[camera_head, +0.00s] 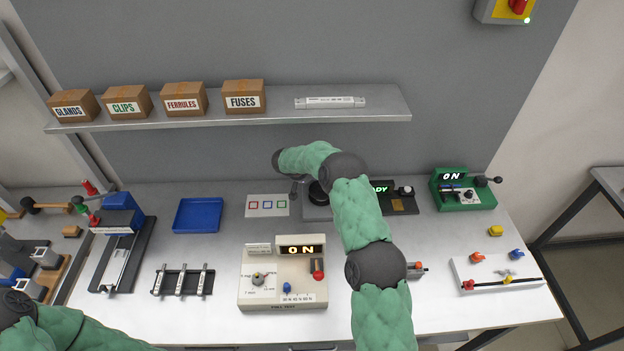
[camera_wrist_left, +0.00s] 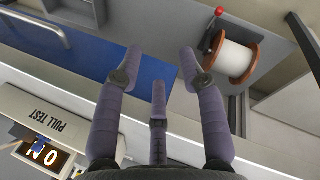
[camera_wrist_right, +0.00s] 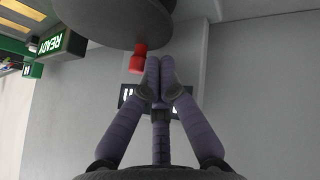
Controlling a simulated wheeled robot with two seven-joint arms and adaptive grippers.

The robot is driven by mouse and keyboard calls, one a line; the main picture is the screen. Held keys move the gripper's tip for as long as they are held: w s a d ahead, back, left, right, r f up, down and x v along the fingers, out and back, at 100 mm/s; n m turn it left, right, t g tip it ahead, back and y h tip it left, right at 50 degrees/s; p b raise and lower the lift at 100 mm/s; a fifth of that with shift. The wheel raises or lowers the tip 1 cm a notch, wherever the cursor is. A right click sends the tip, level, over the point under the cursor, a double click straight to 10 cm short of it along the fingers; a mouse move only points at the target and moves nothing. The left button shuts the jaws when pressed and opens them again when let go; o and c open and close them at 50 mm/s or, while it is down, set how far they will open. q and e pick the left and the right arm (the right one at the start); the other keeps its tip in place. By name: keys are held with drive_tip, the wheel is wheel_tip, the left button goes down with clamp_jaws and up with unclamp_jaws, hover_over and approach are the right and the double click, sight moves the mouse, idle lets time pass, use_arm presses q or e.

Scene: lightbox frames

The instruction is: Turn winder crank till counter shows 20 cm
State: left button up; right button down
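The winder's dark disc (camera_wrist_right: 125,15) fills the top of the right wrist view, with a red crank knob (camera_wrist_right: 138,60) below it. My right gripper (camera_wrist_right: 160,62) has its fingertips together just right of the knob; I cannot tell whether they touch it. A black counter display (camera_wrist_right: 127,96) with white characters lies behind the fingers, mostly hidden and unreadable. In the head view my right arm covers much of the winder; its dark disc (camera_head: 318,193) and grey base (camera_head: 318,213) show beside it. My left gripper (camera_wrist_left: 162,62) is open and empty.
A pull tester (camera_head: 283,275) reading "0 N" stands at front centre. A green device (camera_head: 463,190) is at right, a blue tray (camera_head: 198,215) at back left. A white wire spool (camera_wrist_left: 233,60) shows in the left wrist view. A shelf (camera_head: 230,115) with boxes hangs above.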

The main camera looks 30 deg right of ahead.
drive_tip(key=shift+w+d+f+m+g+b, duration=0.1)
drive_tip(key=shift+d+m+g+b, duration=0.4)
drive_tip(key=shift+b, duration=0.95)
drive_tip(key=shift+w+d+f+m+g+b, duration=0.1)
drive_tip(key=shift+m+g+b, duration=0.4)
drive_tip(key=shift+m+b, duration=0.7)
drive_tip(key=shift+d+r+m+g+b, duration=0.1)
drive_tip(key=shift+d+m+g+b, duration=0.25)
drive_tip(key=shift+m+g+b, duration=0.55)
drive_tip(key=shift+d+b, duration=0.15)
drive_tip(key=shift+b, duration=0.2)
drive_tip(key=shift+d+m+b, duration=0.15)
drive_tip(key=shift+m+b, duration=0.15)
drive_tip(key=shift+m, duration=0.3)
drive_tip(key=shift+s+d+r+b, duration=0.1)
drive_tip(key=shift+s+d+b, duration=0.2)
drive_tip(key=shift+d+b, duration=0.35)
drive_tip(key=shift+a+r, duration=0.1)
